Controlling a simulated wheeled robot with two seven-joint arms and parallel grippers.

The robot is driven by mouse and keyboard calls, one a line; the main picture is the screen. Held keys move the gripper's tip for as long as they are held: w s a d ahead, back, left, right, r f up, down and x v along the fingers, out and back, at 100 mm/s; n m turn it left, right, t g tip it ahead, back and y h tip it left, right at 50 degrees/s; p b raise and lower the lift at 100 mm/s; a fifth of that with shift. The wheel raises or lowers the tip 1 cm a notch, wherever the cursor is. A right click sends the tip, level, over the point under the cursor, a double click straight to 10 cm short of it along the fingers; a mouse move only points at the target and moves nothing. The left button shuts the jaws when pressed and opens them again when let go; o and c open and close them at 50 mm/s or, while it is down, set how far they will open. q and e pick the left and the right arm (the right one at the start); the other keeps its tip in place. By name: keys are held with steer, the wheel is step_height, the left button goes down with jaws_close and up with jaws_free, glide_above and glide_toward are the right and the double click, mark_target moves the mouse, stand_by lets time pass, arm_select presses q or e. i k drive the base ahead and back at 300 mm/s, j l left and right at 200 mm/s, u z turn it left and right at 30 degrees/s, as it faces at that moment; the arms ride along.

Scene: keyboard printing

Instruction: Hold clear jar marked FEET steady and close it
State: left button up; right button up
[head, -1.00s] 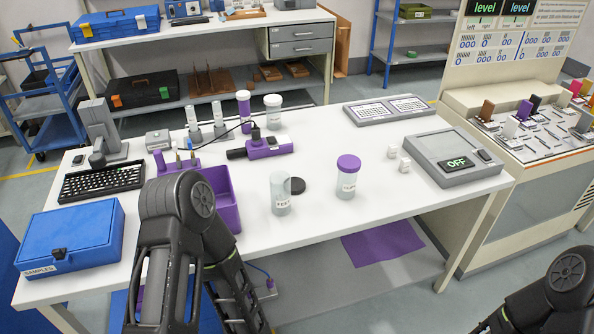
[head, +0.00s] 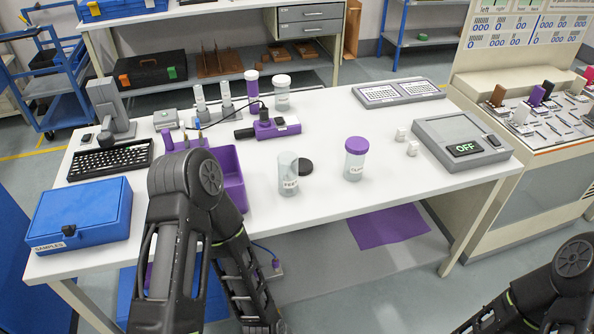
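A clear open jar (head: 288,175) stands upright on the white table near its front edge. Its small label looks like FEET but is hard to read. A dark round lid (head: 304,167) lies flat on the table just behind and right of it, apart from the rim as far as I can tell. A second clear jar with a purple lid (head: 355,158) stands upright to the right, its label too small to read surely. Only my arms' bent links show, the left in front of the table's left part and the right at the lower right corner. Both grippers are out of view.
A purple bin (head: 232,178) stands left of the open jar, partly behind my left arm. A blue case (head: 80,212) is at the left end. Table (head: 325,203) around the jars is clear.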

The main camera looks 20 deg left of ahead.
mark_target(287, 161)
steer(key=i+l, duration=0.15)
steer(key=l, duration=0.25)
steer(key=i+l+z, duration=0.1)
steer(key=l, duration=0.25)
steer(key=i+l, duration=0.25)
steer(key=l, duration=0.15)
steer(key=i+l+z, duration=0.1)
steer(key=l, duration=0.25)
steer(key=i, duration=0.1)
